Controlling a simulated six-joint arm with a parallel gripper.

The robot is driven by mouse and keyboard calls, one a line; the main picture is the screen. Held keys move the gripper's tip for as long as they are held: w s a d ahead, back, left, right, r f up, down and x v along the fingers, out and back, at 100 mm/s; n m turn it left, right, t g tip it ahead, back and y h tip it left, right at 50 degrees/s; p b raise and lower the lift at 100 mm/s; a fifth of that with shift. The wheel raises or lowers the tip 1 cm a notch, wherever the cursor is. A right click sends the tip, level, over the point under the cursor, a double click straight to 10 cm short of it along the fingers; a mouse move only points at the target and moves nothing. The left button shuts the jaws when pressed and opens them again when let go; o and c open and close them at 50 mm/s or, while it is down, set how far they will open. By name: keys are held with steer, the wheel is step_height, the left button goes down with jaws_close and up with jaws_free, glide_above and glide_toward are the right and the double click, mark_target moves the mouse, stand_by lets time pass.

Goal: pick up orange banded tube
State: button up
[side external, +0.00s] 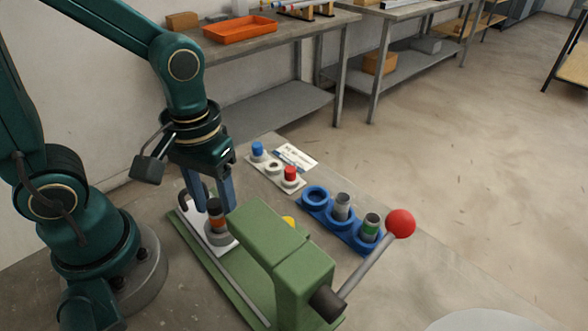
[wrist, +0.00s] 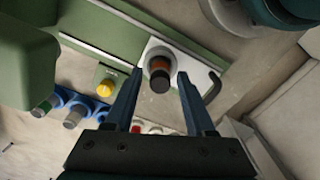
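The orange banded tube (side external: 216,217), dark with an orange ring, stands upright in a round grey seat on a white plate (side external: 191,221) of the green jig. In the wrist view the tube (wrist: 160,76) shows from above, a little beyond the fingers. My gripper (side external: 214,208) points down with its two blue fingers apart. In the wrist view my gripper (wrist: 160,73) is open and empty, with the tube lined up between its fingertips. I cannot tell whether the tips are level with the tube's top.
A green clamp body (side external: 277,243) with a red-knobbed lever (side external: 400,223) stands to the right. A blue holder (side external: 327,216) carries a grey tube and a green banded tube. A small white rack (side external: 262,168) holds blue and red pieces. A yellow knob (wrist: 105,88) is beside the clamp.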

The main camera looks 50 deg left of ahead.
jaws_close()
stand_by(1.2)
